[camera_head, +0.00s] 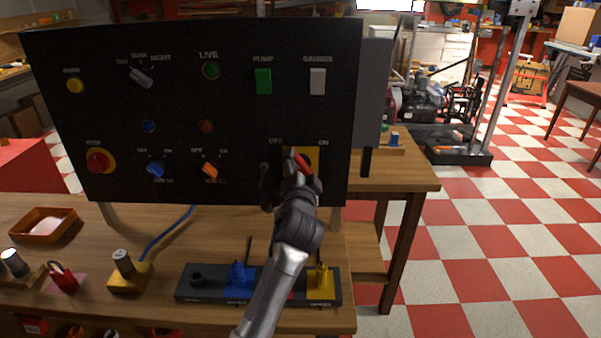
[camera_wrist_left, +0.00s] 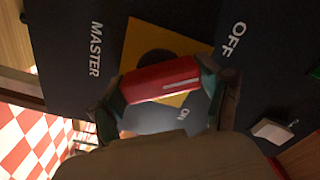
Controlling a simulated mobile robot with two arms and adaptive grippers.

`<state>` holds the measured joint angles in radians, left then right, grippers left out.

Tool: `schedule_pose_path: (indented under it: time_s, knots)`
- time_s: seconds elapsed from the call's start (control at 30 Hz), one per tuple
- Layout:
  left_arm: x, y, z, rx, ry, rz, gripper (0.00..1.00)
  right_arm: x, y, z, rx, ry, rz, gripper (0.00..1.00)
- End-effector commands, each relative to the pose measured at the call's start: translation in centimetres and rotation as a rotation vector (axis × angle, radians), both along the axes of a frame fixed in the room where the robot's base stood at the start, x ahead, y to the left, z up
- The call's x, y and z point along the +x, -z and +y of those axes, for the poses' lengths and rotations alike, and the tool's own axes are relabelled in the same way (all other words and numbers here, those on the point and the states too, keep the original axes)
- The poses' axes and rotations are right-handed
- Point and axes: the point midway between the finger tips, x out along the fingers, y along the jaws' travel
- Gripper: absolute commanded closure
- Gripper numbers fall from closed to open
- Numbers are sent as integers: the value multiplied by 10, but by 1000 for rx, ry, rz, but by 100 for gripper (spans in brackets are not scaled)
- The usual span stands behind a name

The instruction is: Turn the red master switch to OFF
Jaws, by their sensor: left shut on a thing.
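The red master switch (camera_head: 304,163) is a bar handle on a yellow plate (camera_head: 313,155) at the lower right of the black panel. OFF is printed at its upper left and ON at its upper right. In the head view the handle looks tilted, and my gripper partly hides it. In the left wrist view the red handle (camera_wrist_left: 160,79) has a white line and lies between both fingers of my left gripper (camera_wrist_left: 166,92), which is shut on it. OFF, ON and MASTER labels show around it. My right gripper is not in view.
The black panel (camera_head: 200,120) also carries an orange knob (camera_head: 210,169), a blue knob (camera_head: 156,169), a green pump switch (camera_head: 263,81) and a red stop button (camera_head: 99,160). A dark tray (camera_head: 214,290) with plugs lies on the bench below my forearm.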

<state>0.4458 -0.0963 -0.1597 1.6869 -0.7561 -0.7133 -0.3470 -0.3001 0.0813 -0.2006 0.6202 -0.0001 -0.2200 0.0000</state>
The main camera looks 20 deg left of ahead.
Motion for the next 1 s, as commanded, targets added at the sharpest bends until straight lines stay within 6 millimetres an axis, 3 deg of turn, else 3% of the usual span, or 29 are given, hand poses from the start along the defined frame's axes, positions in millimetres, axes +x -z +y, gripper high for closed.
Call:
schedule_pose_path:
  time_s: [0.33, 0.9, 0.93, 1.0]
  knots:
    - [0, 2, 0, -146, 0, -38, 58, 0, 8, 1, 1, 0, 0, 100]
    - [0, 2, 0, -177, 0, -46, 58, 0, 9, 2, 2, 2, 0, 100]
    - [0, 2, 0, -177, 0, -46, 20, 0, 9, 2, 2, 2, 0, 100]
    - [0, 1, 0, -176, 0, -47, 8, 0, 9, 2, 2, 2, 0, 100]
